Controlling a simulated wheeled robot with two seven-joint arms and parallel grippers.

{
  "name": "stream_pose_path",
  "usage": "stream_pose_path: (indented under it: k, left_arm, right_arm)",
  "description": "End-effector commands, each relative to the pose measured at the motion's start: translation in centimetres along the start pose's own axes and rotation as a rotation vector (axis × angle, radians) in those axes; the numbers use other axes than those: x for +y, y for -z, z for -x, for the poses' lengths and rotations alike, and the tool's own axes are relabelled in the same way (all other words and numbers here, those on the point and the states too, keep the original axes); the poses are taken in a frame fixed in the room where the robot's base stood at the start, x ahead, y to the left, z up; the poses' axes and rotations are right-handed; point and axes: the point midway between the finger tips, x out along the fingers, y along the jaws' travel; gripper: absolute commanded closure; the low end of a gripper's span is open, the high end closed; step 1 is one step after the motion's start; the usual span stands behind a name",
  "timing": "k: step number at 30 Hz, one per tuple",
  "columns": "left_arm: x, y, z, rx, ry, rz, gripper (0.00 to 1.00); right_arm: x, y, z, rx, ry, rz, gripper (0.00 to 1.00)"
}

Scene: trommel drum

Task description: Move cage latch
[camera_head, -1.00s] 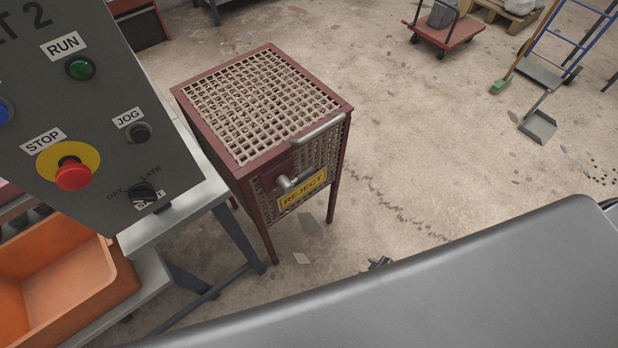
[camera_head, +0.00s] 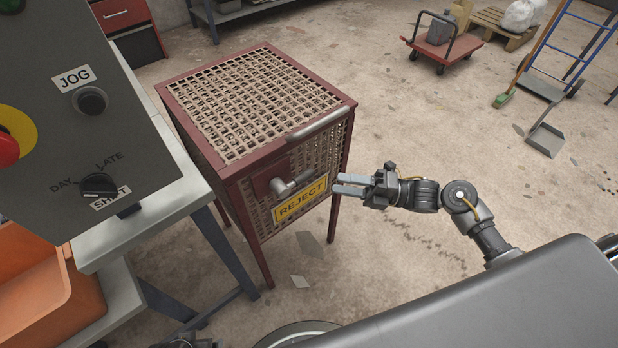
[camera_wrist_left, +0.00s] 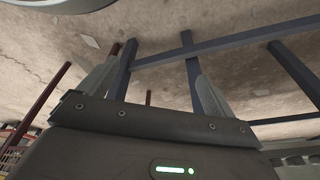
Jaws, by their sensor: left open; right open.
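The reject cage (camera_head: 216,170) is a red-framed mesh box on legs, in the middle of the head view. Its latch (camera_head: 290,184), a grey metal handle on a red plate, is on the front face above the yellow REJECT sign (camera_head: 300,198). My right gripper (camera_head: 336,184) is open and empty, pointing left at the cage front, just right of the latch and apart from it in the picture. In the left wrist view my left gripper (camera_wrist_left: 150,90) is open and empty, with frame legs and floor beyond it. The latch does not show there.
A grey bar handle (camera_head: 320,124) runs along the cage's top front edge. The control panel (camera_head: 70,120), a steel bench (camera_head: 140,222) and an orange bin (camera_head: 45,290) stand at the left. A red cart (camera_head: 450,48) is far back. The floor right of the cage is mostly clear.

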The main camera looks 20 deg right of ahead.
Motion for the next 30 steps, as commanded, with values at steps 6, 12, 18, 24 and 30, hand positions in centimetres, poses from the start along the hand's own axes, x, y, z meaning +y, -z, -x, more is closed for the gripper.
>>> stream_pose_path:
  k: [6, 12, 18, 24, 30]
  left_arm:
    - [0.1, -0.6, -1.1, -0.009, -0.002, -0.001, 0.09]
    - [0.1, -1.1, -2.0, -0.015, -0.003, -0.002, 0.09]
    - [0.2, -1.4, -2.4, -0.017, -0.003, -0.003, 0.09]
    - [0.2, -1.4, -2.5, -0.017, -0.003, -0.003, 0.09]
    - [0.2, -1.4, -2.5, -0.017, -0.003, -0.004, 0.09]
  right_arm:
    - [0.2, 0.0, -4.3, 0.000, -0.004, -0.001, 0.57]
    - [0.1, -0.1, -7.4, -0.002, -0.002, -0.003, 0.57]
    - [0.0, 0.0, -8.8, -0.001, 0.000, -0.002, 0.57]
    - [-0.1, 0.0, -9.0, -0.001, 0.001, -0.002, 0.57]
    - [-0.1, 0.0, -9.0, -0.001, 0.001, -0.002, 0.70]
